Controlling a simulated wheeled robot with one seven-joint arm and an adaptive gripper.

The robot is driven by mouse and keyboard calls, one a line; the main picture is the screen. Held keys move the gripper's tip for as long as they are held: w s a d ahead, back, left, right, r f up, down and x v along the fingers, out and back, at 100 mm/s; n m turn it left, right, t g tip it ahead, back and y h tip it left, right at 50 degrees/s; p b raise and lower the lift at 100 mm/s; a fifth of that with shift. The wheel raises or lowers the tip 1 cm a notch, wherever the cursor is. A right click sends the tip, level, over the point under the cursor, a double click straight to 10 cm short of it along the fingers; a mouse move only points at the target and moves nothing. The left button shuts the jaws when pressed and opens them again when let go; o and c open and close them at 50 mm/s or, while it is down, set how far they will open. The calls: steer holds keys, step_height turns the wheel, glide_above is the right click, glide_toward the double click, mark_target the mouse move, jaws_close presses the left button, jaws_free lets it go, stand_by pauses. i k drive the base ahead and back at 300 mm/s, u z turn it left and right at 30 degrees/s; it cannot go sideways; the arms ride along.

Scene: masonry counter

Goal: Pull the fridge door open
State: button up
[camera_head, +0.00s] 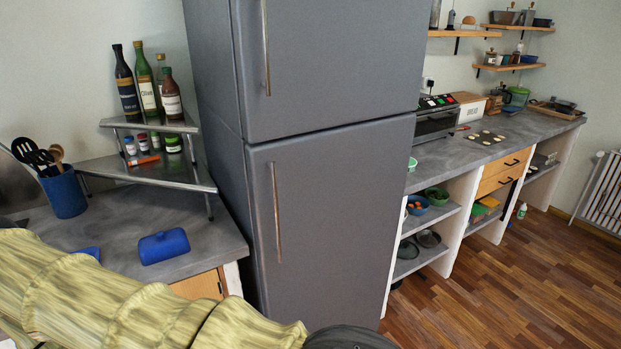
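The tall grey fridge (222,120) stands in the middle of the head view, with an upper door (340,60) and a lower door (340,200). Both doors look shut against the body. The upper door has a vertical bar handle (265,48) near its left edge. The lower door has a similar vertical handle (276,212) near its left edge. The fridge's bottom is cut off or hidden at the lower edge of the picture. No gripper fingers show in this view, and nothing is seen touching either handle.
A yellowish ribbed shape with a dark rounded end covers the lower left, in front of the left counter (110,225). That counter holds a blue butter dish (163,246), a utensil cup (63,192) and a bottle rack (150,168). Wooden floor (500,290) is clear at right.

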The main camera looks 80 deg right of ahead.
mark_target(327, 204)
steer(key=i, duration=0.65)
steer(key=z, duration=2.95)
steer(key=i, duration=0.5)
steer(key=z, duration=0.1)
